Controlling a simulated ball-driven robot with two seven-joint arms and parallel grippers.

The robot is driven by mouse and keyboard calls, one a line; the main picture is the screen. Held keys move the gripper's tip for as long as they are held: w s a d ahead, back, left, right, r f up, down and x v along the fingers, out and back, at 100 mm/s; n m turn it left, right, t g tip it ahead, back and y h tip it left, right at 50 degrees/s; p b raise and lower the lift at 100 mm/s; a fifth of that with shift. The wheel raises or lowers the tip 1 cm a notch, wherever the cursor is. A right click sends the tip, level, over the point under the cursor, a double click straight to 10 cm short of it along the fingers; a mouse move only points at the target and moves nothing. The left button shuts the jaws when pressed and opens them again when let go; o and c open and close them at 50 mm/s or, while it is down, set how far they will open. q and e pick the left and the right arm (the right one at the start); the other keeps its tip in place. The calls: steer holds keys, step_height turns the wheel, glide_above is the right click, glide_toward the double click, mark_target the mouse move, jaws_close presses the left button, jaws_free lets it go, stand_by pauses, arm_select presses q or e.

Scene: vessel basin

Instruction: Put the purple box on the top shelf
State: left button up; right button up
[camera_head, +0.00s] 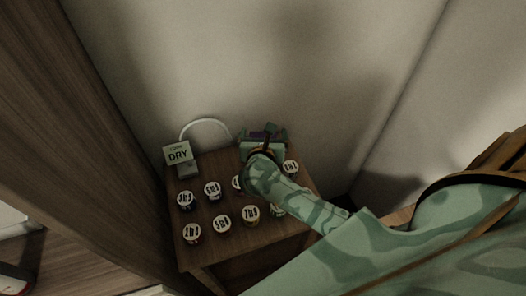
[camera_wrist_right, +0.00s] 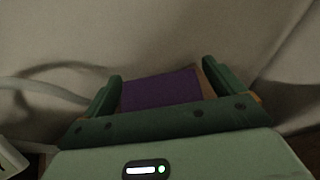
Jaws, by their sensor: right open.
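The purple box (camera_head: 258,135) is at the back of the small wooden table, near the wall, mostly covered by my right gripper in the head view. In the right wrist view, its purple face (camera_wrist_right: 160,90) lies between the two green fingers of my right gripper (camera_wrist_right: 160,85). My right gripper also shows in the head view (camera_head: 264,134); it is open, with its fingers on either side of the box. I cannot tell whether they touch it. My left gripper is out of view. I cannot make out a top shelf in these views.
The wooden table (camera_head: 208,249) holds several round-lidded jars (camera_head: 222,223) in front of and beside my right arm. A tall wooden panel (camera_head: 90,130) rises at left.

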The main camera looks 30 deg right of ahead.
steer(key=shift+s, duration=0.1)
steer(key=c, duration=1.5)
steer(key=shift+o, duration=0.2)
steer(key=shift+r, duration=0.1)
